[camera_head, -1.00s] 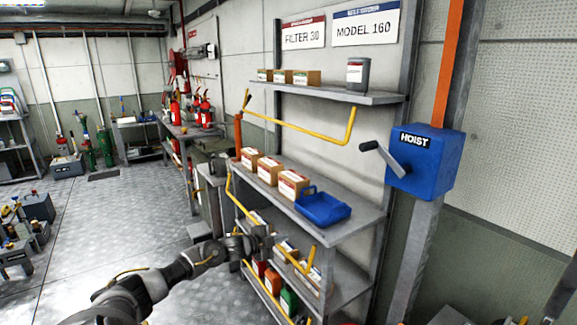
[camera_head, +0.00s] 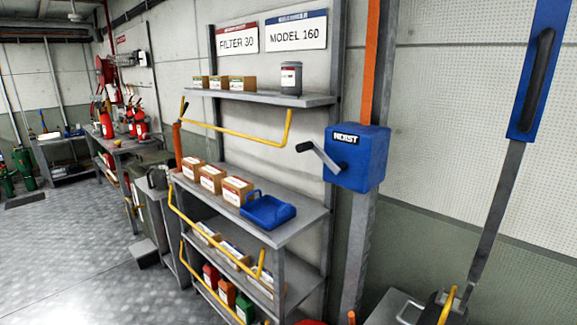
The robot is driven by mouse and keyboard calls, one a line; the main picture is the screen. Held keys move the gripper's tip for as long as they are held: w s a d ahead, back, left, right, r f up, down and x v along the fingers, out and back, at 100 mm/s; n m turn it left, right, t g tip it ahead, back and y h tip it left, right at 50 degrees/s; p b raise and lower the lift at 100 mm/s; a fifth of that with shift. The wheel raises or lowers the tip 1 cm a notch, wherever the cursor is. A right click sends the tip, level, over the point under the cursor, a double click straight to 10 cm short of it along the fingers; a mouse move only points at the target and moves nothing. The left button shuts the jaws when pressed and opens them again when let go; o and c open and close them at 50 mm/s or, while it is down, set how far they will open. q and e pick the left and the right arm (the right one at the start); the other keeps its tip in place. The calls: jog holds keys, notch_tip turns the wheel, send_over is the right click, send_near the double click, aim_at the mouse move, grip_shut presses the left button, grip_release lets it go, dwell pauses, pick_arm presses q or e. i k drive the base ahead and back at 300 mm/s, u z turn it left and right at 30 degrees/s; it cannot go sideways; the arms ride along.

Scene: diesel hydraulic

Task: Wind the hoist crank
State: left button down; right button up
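The hoist is a blue box (camera_head: 360,160) labelled HOIST, fixed to a grey post with an orange strip above it, right of the picture's middle. Its crank (camera_head: 323,158) is a grey arm sticking out from the left face. The arm ends in a black grip (camera_head: 305,147) that points up and left. Nothing touches the crank. Neither of my grippers shows in the head view.
A grey shelf (camera_head: 300,225) with yellow rails, boxes and a blue bin (camera_head: 267,211) stands left of the hoist post. A long lever on a blue plate (camera_head: 541,70) is at the right. Open floor (camera_head: 80,265) lies at the lower left.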

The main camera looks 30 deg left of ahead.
aim_at(307, 145)
jog(key=k, duration=0.45)
jog(key=u, duration=1.35)
jog(key=i, duration=1)
jog(key=z, duration=1.8)
